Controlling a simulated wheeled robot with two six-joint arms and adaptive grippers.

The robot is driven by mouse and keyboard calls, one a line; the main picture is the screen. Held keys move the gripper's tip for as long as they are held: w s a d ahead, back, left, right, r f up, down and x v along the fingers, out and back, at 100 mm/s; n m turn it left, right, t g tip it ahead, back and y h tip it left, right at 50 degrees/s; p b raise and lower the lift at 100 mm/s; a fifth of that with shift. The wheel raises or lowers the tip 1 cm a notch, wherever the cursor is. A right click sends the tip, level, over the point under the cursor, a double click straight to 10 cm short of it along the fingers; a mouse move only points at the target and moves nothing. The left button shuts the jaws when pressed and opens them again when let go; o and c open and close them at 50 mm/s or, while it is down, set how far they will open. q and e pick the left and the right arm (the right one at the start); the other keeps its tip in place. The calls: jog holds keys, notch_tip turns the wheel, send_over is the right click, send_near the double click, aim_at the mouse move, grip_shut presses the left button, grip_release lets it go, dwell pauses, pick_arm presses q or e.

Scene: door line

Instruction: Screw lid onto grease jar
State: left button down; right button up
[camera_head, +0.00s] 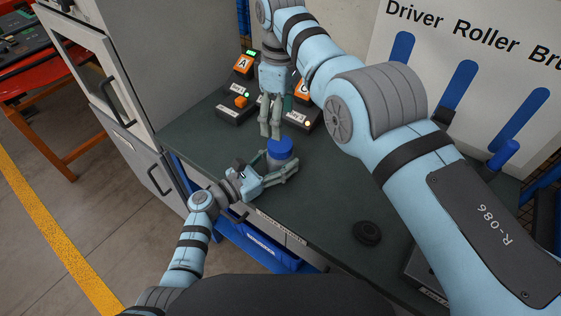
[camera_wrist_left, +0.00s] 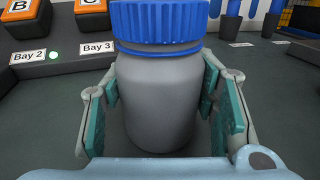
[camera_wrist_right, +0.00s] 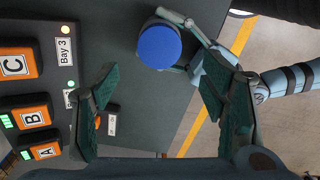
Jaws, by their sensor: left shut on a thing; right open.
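The grey grease jar (camera_wrist_left: 158,100) stands upright on the dark bench. My left gripper (camera_head: 277,170) is shut on its sides, with one finger to each side in the left wrist view. The ribbed blue lid (camera_wrist_left: 165,22) sits on top of the jar; whether it is tight I cannot tell. In the head view the lid (camera_head: 280,147) shows above my left fingers. My right gripper (camera_head: 270,128) points down, open and empty, just behind and left of the lid. In the right wrist view the lid (camera_wrist_right: 160,45) lies beyond the fingertips, apart from them.
Charger bays with orange batteries (camera_head: 244,65) stand behind the jar, close to my right gripper. A black round object (camera_head: 367,232) lies on the bench to the right. A tool board with blue shapes (camera_head: 455,85) is at the back right.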

aim_at(280, 143)
jog(key=n, duration=0.5)
pick_arm(q)
jog(key=shift+f, duration=0.1)
pick_arm(e)
jog(key=n, duration=0.3)
jog(key=shift+n, duration=0.4)
jog(key=n, duration=0.6)
jog(key=shift+n, duration=0.3)
jog(key=shift+f, duration=4)
